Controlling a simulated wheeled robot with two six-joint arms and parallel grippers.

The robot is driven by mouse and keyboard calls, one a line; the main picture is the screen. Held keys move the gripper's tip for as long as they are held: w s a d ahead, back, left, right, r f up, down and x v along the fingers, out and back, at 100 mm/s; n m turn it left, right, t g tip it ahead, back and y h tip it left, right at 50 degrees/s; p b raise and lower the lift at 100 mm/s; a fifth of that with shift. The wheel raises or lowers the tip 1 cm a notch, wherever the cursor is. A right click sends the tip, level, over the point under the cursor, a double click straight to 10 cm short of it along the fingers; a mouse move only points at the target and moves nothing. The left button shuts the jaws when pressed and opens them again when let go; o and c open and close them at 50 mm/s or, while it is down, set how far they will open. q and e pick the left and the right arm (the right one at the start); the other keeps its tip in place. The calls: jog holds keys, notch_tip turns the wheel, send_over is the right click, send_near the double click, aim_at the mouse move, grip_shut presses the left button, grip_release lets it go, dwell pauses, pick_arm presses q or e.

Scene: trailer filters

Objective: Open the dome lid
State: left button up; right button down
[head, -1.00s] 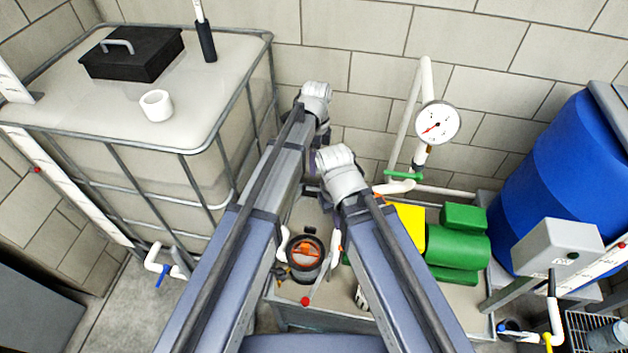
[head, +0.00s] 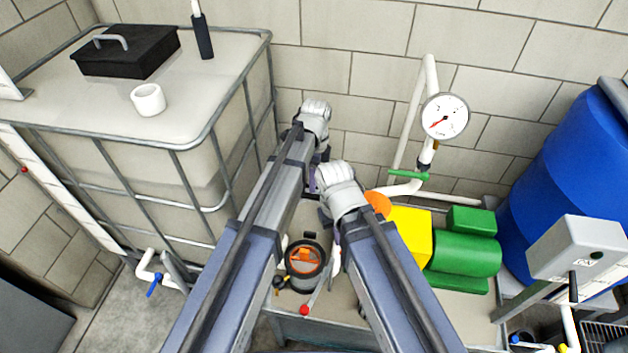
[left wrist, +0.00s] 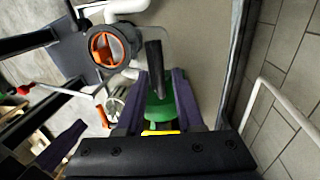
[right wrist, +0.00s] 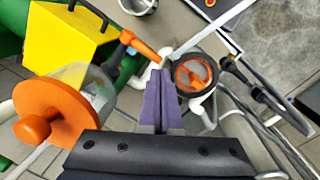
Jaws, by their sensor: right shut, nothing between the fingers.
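A round dark housing with an orange cross-shaped handle (head: 305,257) on top stands low between my forearms. It shows in the left wrist view (left wrist: 104,48) and the right wrist view (right wrist: 193,75). I cannot tell surely whether its top is the dome lid. A clear rounded cover (right wrist: 80,82) beside a large orange knobbed disc (right wrist: 42,122) is at left in the right wrist view. My left gripper (left wrist: 162,85) is open, with a dark rod-like part (left wrist: 154,65) showing between its fingers; contact is unclear. My right gripper (right wrist: 160,85) is shut and empty beside the orange-handled housing.
A yellow block (head: 411,233) and green motor (head: 463,253) sit right of my arms. A gauge (head: 444,116) on white pipes stands behind. A caged tank (head: 115,100) is at left, a blue barrel (head: 555,165) at right. A red-tipped lever (head: 304,310) lies near the housing.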

pick_arm(q)
grip_shut()
dwell(1.1)
